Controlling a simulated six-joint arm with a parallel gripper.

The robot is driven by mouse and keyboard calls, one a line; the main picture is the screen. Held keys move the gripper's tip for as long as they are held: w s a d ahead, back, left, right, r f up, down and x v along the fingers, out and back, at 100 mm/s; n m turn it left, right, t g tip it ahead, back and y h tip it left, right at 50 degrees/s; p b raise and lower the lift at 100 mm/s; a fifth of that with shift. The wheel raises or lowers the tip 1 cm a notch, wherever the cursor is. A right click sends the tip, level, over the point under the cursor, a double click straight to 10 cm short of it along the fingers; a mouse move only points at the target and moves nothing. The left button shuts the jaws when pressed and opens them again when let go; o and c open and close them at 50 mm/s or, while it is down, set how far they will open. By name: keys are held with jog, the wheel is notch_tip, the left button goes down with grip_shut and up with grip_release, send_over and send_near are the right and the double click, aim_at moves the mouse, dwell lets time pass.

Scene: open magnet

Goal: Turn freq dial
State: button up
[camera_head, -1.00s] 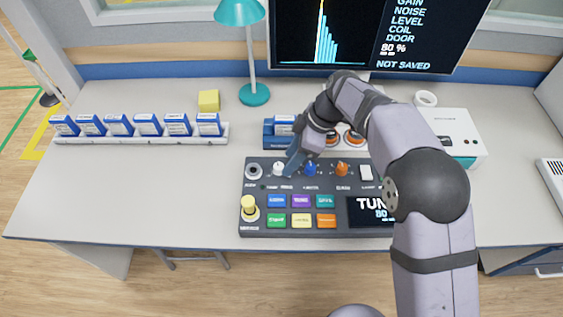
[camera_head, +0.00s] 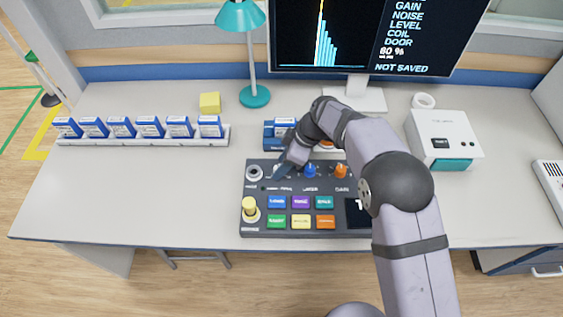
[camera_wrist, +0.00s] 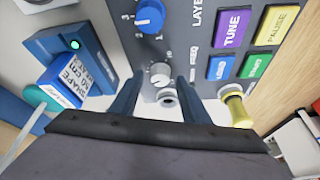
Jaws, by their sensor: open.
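The freq dial (camera_wrist: 160,73) is a small whitish knob on the dark control console (camera_wrist: 195,85). The wrist view shows it between the tips of my open gripper (camera_wrist: 160,80), one finger on each side. I cannot tell whether either finger touches it. In the head view my gripper (camera_head: 279,172) is over the upper left of the console (camera_head: 256,190) and mostly hides the dial. The label FREQ is beside the dial in the wrist view.
A blue dial (camera_head: 310,170) and an orange dial (camera_head: 341,171) stand to the right. A round socket (camera_head: 254,172) and a yellow knob (camera_head: 249,207) are at the left. A blue holder (camera_head: 270,143) with a boxed item stands behind.

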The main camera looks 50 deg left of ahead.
jog(key=shift+s+a+f, duration=0.1)
jog(key=shift+a+f, duration=0.05)
jog(key=shift+f, duration=0.25)
jog(key=c, duration=1.1)
jog(key=shift+o, duration=0.2)
jog(key=shift+f+n+b, duration=0.2)
jog(key=shift+n+b, duration=0.1)
jog(key=shift+b, duration=0.25)
jog(key=shift+r+n+b, duration=0.1)
jog(key=shift+n+b, duration=0.3)
jog(key=shift+b, duration=0.2)
jog(key=shift+r+g, duration=0.15)
jog(key=shift+g, duration=0.15)
jog(key=o, duration=1.1)
jog(key=shift+c, duration=0.2)
